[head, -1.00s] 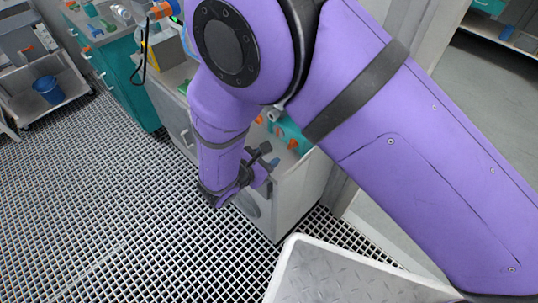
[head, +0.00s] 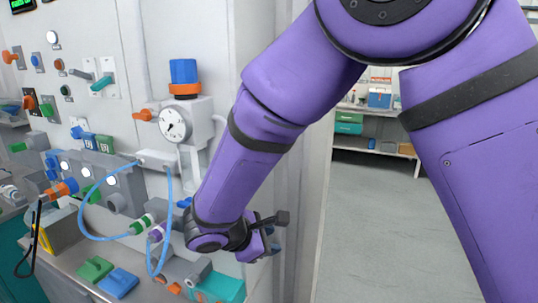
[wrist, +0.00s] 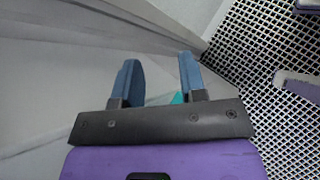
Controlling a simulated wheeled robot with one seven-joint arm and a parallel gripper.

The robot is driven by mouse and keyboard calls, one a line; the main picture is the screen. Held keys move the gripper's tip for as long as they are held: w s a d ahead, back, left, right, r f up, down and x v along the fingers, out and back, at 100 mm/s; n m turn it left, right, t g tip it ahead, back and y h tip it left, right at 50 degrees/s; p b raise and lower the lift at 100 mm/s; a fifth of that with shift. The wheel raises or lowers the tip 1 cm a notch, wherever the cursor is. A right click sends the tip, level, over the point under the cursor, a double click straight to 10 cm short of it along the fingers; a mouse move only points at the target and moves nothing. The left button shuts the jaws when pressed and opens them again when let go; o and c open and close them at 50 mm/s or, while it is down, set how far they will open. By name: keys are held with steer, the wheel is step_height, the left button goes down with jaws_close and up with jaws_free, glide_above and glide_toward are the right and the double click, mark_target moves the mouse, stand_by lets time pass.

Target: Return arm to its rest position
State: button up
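My purple arm fills the right and middle of the head view, bent at the elbow near the top. Its wrist end hangs in front of the wall panel and the bench. My gripper shows in the wrist view (wrist: 158,85), with two blue fingers set well apart and nothing between them. In the head view the fingers are mostly hidden behind the wrist. Below the fingers in the wrist view lie a pale surface and part of the grated floor (wrist: 275,90).
A white wall panel holds a round gauge (head: 174,124), knobs and blue hoses. On the bench lie a green block (head: 95,269) and a blue block (head: 118,282). Open grey floor (head: 370,230) and a shelf with a blue box (head: 380,98) are at the right.

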steer(key=s+d+r+m+g+y, duration=0.25)
steer(key=d+r+m, duration=0.25)
steer(key=d+r, duration=0.4)
steer(key=s+d+r+m+g+y, duration=0.1)
steer(key=s+d+r+m+g, duration=0.15)
steer(key=d+r+m, duration=0.65)
steer(key=s+d+r+m+t+y, duration=0.1)
steer(key=s+d+m+t+y, duration=0.1)
steer(key=s+d, duration=0.4)
steer(key=s+d+r+m+t+y, duration=0.1)
steer(key=s+d+r+m+y, duration=0.1)
steer(key=s+d, duration=0.4)
steer(key=s+m, duration=0.1)
steer(key=s, duration=0.2)
steer(key=shift+d+r+m+t, duration=0.3)
steer(key=shift+d+t, duration=0.05)
steer(key=shift+t, duration=0.05)
